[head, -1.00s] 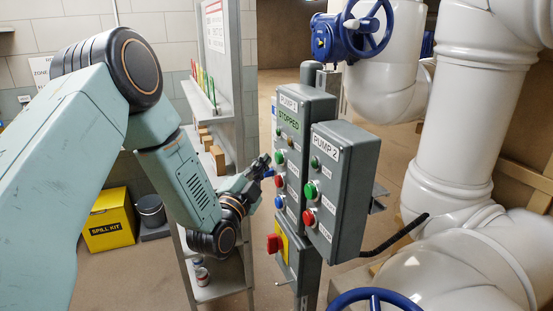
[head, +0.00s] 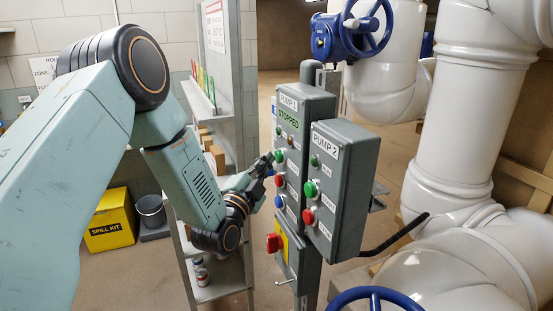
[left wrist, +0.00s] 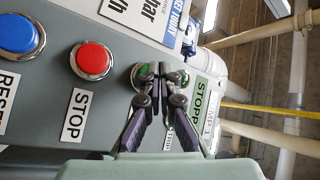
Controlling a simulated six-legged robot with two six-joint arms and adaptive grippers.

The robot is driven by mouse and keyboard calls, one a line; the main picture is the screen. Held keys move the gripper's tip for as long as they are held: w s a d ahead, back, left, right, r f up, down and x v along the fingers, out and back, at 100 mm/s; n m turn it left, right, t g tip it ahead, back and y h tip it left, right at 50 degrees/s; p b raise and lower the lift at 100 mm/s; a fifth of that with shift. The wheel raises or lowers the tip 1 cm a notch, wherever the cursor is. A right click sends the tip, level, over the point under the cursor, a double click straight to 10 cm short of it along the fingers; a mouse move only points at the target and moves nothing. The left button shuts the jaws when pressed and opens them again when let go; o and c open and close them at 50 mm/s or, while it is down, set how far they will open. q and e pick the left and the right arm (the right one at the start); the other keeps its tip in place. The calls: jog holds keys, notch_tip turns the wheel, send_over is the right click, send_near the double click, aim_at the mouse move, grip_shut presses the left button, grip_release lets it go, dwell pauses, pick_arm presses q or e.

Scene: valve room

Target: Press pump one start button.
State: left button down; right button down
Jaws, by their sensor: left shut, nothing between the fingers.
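The grey pump 1 box (head: 306,103) stands in the middle of the head view, its display (head: 288,119) reading STOPPED. Its green start button (head: 280,156) is the upper button, in a silver ring. My left gripper (head: 268,162) is shut and empty, its fingertips right at the green button. In the left wrist view, the shut fingertips (left wrist: 159,72) lie over the green button (left wrist: 176,77) and hide most of it. I cannot tell whether they touch it. My right gripper is not in view.
A red stop button (left wrist: 92,60) and a blue reset button (left wrist: 17,33) sit beside the green one. The pump 2 box (head: 337,190) stands close at right. A red switch (head: 274,243) sticks out below. A shelf (head: 222,285) stands behind my left arm.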

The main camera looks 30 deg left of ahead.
pick_arm(q)
jog(key=shift+w+d, duration=0.25)
jog(key=shift+w, duration=0.15)
dwell(0.9)
jog(key=shift+s+a, duration=0.1)
jog(key=shift+s+a+p, duration=0.35)
jog(key=shift+s+a, duration=0.15)
jog(key=shift+s, duration=0.15)
jog(key=s+a+p, duration=0.3)
jog(key=p, duration=0.1)
jog(key=shift+s+a, duration=0.1)
jog(key=shift+s, duration=0.3)
